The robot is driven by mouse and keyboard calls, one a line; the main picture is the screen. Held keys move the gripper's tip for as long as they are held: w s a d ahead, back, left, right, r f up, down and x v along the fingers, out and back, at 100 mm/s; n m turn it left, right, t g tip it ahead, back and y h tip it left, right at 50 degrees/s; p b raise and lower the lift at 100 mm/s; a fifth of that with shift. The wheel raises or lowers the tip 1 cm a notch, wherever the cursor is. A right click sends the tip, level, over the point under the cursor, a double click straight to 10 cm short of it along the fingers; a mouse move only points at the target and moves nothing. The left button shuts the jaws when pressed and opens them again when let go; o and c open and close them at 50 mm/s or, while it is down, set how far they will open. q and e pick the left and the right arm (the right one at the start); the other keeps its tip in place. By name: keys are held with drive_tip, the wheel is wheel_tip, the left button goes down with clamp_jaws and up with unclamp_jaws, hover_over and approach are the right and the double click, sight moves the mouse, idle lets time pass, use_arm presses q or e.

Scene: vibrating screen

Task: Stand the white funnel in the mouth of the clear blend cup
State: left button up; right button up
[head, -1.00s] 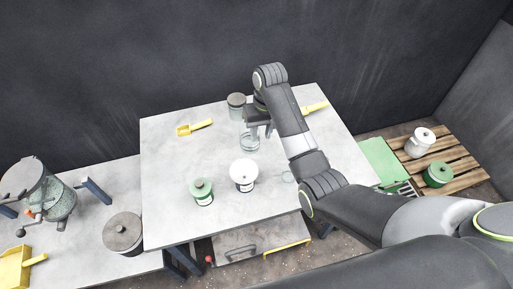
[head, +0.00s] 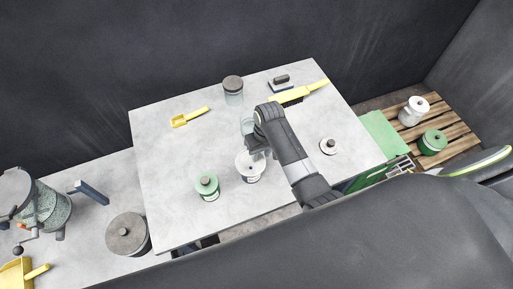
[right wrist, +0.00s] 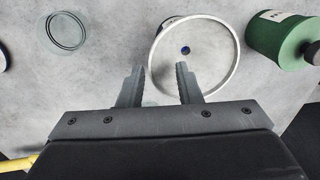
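The white funnel (head: 243,164) sits wide end up on a jar with a dark label near the front middle of the table. In the right wrist view the funnel (right wrist: 217,62) is a pale round dish with a small dark blue centre. My left gripper is not in view.
A green-lidded jar (head: 207,187) stands left of the funnel. A grey-lidded jar (head: 233,88), yellow scoop (head: 188,117) and brush (head: 290,95) are at the back. A knobbed lid (head: 329,147) lies right of my arm. The table's left part is mostly clear.

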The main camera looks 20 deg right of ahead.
drive_tip(key=shift+s+d, duration=0.1)
drive_tip(key=shift+s, duration=0.1)
clamp_jaws()
drive_tip(key=shift+r, duration=0.15)
wheel_tip(320, 180, up, 9)
idle(1.1)
drive_tip(key=shift+f, duration=0.2)
